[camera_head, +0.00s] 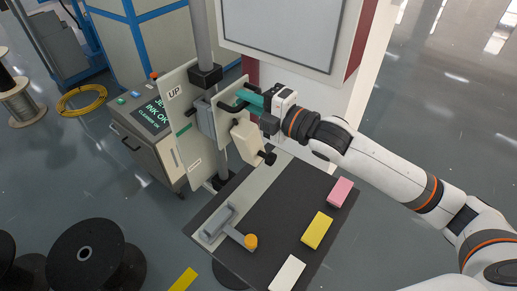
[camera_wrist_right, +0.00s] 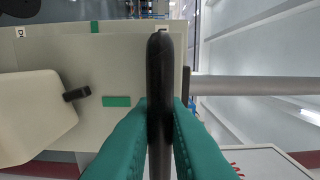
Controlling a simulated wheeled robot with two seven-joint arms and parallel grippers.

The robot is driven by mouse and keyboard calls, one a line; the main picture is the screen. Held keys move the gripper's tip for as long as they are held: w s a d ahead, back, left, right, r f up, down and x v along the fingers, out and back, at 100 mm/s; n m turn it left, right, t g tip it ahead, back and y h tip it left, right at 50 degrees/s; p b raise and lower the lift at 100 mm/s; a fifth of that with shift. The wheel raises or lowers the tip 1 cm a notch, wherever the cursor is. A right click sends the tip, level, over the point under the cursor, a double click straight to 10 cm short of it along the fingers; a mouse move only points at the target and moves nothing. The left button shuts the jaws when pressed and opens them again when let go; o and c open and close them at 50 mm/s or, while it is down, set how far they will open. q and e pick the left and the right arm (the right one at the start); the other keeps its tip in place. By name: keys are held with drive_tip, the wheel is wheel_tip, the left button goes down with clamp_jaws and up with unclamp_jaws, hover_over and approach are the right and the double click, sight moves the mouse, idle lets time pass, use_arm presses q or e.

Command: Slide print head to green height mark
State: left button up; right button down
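The print head, a cream box (camera_head: 246,138) with a black knob, sits on a cream carriage plate (camera_head: 228,112) beside the upright grey pole (camera_head: 203,40). Behind it stands a cream board (camera_head: 177,97) marked UP, with a green height mark (camera_head: 184,130). My right gripper (camera_head: 248,98) has teal fingers closed around the carriage's black handle. The wrist view shows the handle (camera_wrist_right: 160,80) between both fingers. There a green strip (camera_wrist_right: 117,101) lies on the carriage plate, and the board's green mark (camera_wrist_right: 95,27) shows above it, slightly left. My left gripper is out of view.
A dark table (camera_head: 283,207) below holds a pink block (camera_head: 340,192), a yellow block (camera_head: 317,229), a white block (camera_head: 287,273) and a grey fixture with an orange knob (camera_head: 250,241). A control box with a screen (camera_head: 152,116) stands left. Cable spools (camera_head: 86,254) stand on the floor.

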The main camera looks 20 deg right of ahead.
sight(250, 127)
drive_tip(key=shift+f, duration=0.15)
drive_tip(key=shift+f+b, duration=1.45)
drive_tip(key=shift+f, duration=0.7)
drive_tip(key=c, duration=1.3)
unclamp_jaws()
drive_tip(key=shift+r, duration=0.1)
drive_tip(key=b+v, duration=0.1)
drive_tip(key=v, duration=0.7)
